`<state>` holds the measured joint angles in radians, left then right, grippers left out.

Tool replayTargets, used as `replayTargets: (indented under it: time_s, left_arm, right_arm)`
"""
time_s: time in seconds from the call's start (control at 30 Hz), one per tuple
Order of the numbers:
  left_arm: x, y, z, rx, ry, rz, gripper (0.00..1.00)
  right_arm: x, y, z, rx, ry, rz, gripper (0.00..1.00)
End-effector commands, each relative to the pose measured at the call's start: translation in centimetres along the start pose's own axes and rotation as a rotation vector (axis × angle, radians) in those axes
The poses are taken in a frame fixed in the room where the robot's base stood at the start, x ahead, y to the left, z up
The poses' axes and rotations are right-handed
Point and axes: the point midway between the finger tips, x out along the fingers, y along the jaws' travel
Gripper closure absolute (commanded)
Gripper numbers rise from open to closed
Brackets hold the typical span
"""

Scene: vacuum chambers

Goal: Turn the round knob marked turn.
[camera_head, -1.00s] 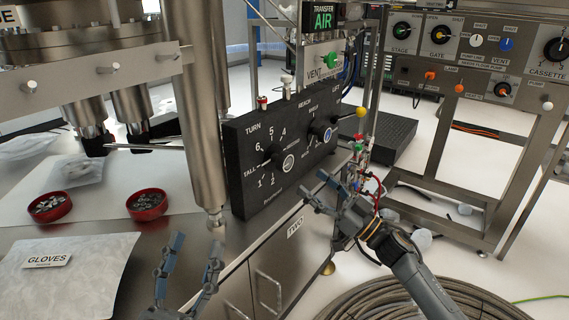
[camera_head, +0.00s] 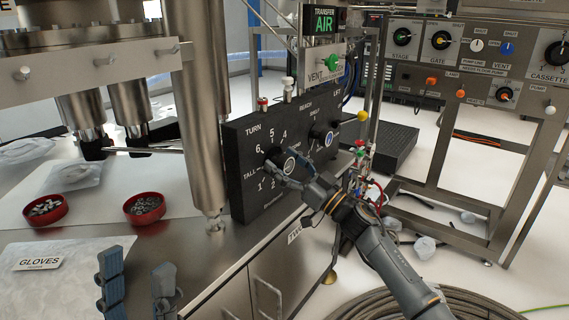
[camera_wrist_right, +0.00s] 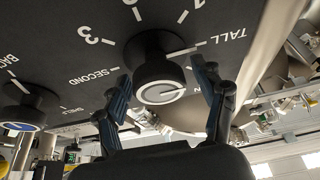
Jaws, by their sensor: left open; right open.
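The round TURN knob (camera_head: 289,165) is black with a pale cap and sits on a black panel (camera_head: 245,190), ringed by numbers and the words TALL and SECOND. In the right wrist view the knob (camera_wrist_right: 160,85) stands between the two fingers of my right gripper (camera_wrist_right: 163,88). They are open on either side of it, with gaps visible. In the head view my right gripper (camera_head: 278,173) is in front of the knob and partly overlaps it. My left gripper (camera_head: 137,260) is open and empty at the bottom, over the bench front.
A second knob (camera_head: 326,137) is on the same panel, close to the right; it also shows in the wrist view (camera_wrist_right: 25,108). A thick steel column (camera_head: 203,120) stands left of the panel. Two red dishes (camera_head: 145,208) (camera_head: 45,210) and a gloves packet (camera_head: 60,270) lie on the bench.

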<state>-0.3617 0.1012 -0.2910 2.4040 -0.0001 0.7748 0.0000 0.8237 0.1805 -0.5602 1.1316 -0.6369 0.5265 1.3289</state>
Motion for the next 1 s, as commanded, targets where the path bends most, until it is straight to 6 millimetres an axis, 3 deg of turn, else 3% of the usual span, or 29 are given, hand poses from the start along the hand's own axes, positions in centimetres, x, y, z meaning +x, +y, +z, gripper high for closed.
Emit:
replayTargets:
  time_s: [0.07,0.3,0.67,1.0]
  left_arm:
    - [0.01,0.00,0.01,0.000,-0.001,0.000,0.48]
    - [0.01,0.00,0.02,0.000,-0.001,0.000,0.48]
    - [-0.02,-0.01,0.00,0.001,0.000,0.000,0.48]
    - [-0.19,0.01,-0.59,0.000,0.031,0.000,0.48]
  right_arm:
    - [-0.01,0.00,0.00,0.000,0.000,0.000,0.34]
    - [-0.04,0.01,0.01,0.000,0.000,0.000,0.83]
    - [-0.05,0.00,-0.01,-0.044,0.000,-0.018,0.84]
    - [-0.05,-0.03,0.00,-0.262,-0.001,-0.107,0.84]
